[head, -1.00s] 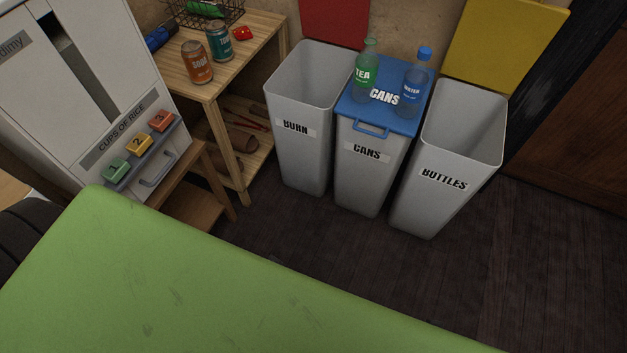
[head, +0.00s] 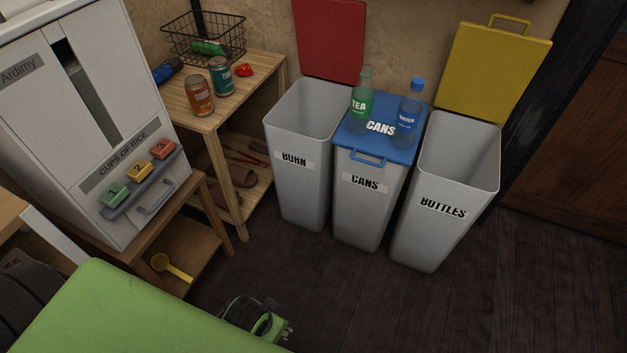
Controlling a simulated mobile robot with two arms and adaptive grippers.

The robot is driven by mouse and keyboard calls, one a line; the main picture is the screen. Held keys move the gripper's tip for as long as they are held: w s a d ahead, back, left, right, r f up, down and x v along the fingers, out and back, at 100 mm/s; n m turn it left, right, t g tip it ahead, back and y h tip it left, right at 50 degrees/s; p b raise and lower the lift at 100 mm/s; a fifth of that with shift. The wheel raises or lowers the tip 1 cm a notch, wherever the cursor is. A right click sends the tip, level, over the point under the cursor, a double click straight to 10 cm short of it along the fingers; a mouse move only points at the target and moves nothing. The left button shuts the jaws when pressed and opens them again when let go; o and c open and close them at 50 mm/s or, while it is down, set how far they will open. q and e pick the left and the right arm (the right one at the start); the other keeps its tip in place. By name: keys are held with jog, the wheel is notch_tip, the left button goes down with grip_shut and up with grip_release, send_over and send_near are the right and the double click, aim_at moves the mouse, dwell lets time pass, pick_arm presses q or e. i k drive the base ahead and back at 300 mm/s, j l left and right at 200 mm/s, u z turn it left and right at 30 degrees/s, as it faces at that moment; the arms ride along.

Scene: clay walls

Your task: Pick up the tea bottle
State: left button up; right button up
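The tea bottle (head: 361,104) is a clear bottle with a green label reading TEA. It stands upright on the closed blue lid (head: 382,150) of the CANS bin, on the left side of that lid. A water bottle (head: 408,115) with a blue cap stands upright to its right, a little apart from it.
The open BURN bin (head: 300,188) and BOTTLES bin (head: 440,210) flank the CANS bin. A wooden shelf (head: 190,118) with cans and a wire basket stands left. A green surface (head: 120,315) and a green-black object (head: 256,320) are near; dark floor lies between.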

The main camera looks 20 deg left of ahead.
aim_at(362, 95)
jog(key=i+l+u, duration=0.15)
jog(key=l, duration=0.2)
jog(key=i+l+u, duration=0.2)
jog(key=l, duration=0.2)
jog(key=i+l+u, duration=0.15)
jog(key=l, duration=0.25)
jog(key=i+l+u, duration=0.15)
jog(key=l, duration=0.25)
